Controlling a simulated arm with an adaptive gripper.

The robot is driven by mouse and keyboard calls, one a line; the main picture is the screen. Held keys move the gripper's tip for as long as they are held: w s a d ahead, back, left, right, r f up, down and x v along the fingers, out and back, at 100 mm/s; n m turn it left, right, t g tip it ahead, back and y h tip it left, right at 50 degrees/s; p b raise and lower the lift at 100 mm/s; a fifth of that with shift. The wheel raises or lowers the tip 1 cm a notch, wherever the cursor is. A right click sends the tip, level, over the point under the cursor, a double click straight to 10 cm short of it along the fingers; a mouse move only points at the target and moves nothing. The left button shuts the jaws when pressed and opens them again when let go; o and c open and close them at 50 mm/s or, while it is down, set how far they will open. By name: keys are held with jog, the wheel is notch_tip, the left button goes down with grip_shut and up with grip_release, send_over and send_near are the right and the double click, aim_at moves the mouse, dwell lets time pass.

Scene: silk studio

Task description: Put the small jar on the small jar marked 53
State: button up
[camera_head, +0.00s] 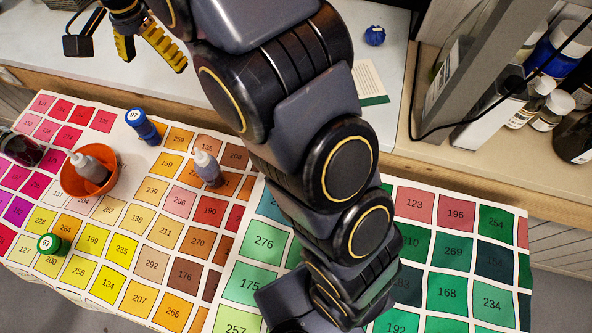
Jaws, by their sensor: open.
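My gripper (153,57) is at the top left, its yellow fingers spread apart with nothing between them. It is above the pale table surface, beyond the colour chart. A small green jar (50,244) with a white round label stands on the chart at the lower left; its number looks like 63 but is small. A blue jar (145,127) with a white round label on top is on the chart's far edge, below my gripper in the picture; its number is too small to read surely. It looks taller than the green one.
An orange bowl (74,184) holds a grey-tipped bottle (91,168). Another dropper bottle (208,169) stands on the chart (268,181), and a dark jar (20,147) is at the left edge. A small blue object (375,36) is at the back. Bottles (552,110) fill the right shelf.

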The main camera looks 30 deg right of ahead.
jog(key=s+d+n, duration=0.3)
jog(key=s, duration=0.7)
jog(key=s+d+n, duration=0.3)
jog(key=s, duration=0.7)
jog(key=s+d+n+g, duration=0.1)
jog(key=s+d+n, duration=0.2)
jog(key=s, duration=0.7)
jog(key=shift+s+d+r+n, duration=0.2)
jog(key=shift+d+r+n, duration=0.25)
jog(key=shift+d, duration=0.15)
